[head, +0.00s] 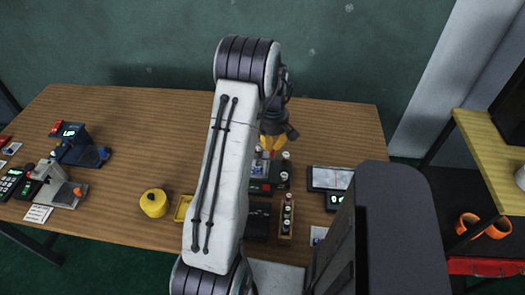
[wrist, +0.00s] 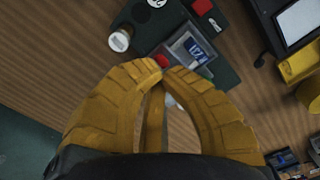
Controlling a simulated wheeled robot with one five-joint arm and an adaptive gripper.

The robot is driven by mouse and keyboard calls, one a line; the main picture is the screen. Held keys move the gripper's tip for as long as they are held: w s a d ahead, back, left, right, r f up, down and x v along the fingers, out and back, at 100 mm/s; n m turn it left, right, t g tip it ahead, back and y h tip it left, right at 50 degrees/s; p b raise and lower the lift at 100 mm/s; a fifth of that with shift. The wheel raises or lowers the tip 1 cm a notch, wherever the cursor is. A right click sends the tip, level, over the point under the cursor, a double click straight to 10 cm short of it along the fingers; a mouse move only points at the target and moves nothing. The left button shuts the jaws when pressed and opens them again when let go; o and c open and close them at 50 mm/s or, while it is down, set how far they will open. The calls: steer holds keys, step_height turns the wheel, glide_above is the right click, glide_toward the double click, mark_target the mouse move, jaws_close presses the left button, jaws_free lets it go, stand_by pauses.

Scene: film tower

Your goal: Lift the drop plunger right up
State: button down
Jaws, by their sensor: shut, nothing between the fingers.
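My gripper (head: 271,144) has yellow fingers and points down over the back right part of the wooden table. In the wrist view its fingertips (wrist: 169,71) meet, and nothing shows between them. Just past the tips is a dark green device (wrist: 220,70) with a clear block (wrist: 189,48) bearing a blue label. A small red piece (wrist: 161,61) shows right beside the tips; I cannot tell whether they touch it. In the head view the device (head: 259,187) is partly hidden by my arm and gripper. I cannot make out the drop plunger for certain.
White-capped vials (head: 285,156) stand right of the device. A rack of small bottles (head: 287,222) is in front. A tablet-like panel (head: 330,178) lies to the right. A yellow round pot (head: 153,203) and dark instruments (head: 80,147) are left.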

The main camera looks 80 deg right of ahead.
step_height(320, 180, up, 11)
steer(key=p, duration=0.7)
steer(key=shift+p, duration=0.3)
stand_by(1.1)
steer(key=c, duration=1.2)
jaws_free()
steer(key=shift+r, duration=0.2)
step_height(320, 180, up, 5)
steer(key=p, duration=0.3)
steer(key=shift+f, duration=0.1)
